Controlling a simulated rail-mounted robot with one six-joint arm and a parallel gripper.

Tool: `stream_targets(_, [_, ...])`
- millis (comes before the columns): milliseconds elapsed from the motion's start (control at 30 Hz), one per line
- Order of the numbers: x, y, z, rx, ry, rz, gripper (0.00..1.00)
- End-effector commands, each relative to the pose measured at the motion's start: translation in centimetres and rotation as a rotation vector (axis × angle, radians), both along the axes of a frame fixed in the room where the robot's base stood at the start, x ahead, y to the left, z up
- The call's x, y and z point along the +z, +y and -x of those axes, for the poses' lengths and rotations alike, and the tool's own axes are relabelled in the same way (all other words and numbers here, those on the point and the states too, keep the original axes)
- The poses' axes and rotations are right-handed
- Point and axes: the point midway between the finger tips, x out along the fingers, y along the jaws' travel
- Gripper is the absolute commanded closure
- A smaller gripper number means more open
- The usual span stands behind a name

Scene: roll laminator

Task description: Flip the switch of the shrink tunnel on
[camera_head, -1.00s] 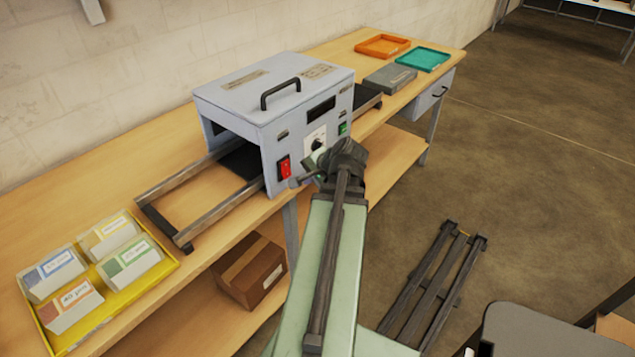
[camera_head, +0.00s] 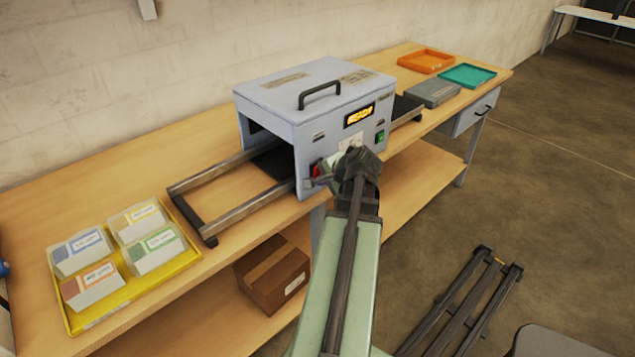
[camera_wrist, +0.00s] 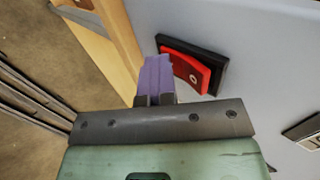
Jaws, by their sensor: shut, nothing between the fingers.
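The shrink tunnel (camera_head: 310,95) is a pale blue-grey box with a black top handle, standing on the wooden workbench. Its front display (camera_head: 359,115) is lit with yellow text that looks like "READY". The red rocker switch (camera_head: 315,171) is partly hidden by my gripper (camera_head: 312,182) in the head view. In the wrist view the red switch (camera_wrist: 190,71) sits tilted in its black frame, a round mark on its right part. My gripper (camera_wrist: 157,60) is shut and empty, its purple fingertips at the switch's left end. I cannot tell whether they touch it.
A rail conveyor (camera_head: 230,210) runs into the tunnel's left opening. A yellow tray (camera_head: 130,300) with several card boxes lies at the left. A grey box (camera_head: 433,94), an orange tray (camera_head: 427,62) and a teal tray (camera_head: 468,77) lie right. A green button (camera_head: 380,136) is on the tunnel front.

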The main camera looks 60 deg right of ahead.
Motion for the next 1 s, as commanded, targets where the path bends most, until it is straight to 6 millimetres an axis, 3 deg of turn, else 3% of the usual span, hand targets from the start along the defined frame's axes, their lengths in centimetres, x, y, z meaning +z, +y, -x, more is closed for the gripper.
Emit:
stream_targets(500, [1.9, 0.0, -0.1, 0.002, -0.003, 0.000, 1.00])
stream_targets(833, [1.8, 0.0, -0.2, 0.003, -0.003, -0.001, 1.00])
stream_targets(1000, [2.1, 0.7, 1.0, 0.006, -0.002, 0.000, 1.00])
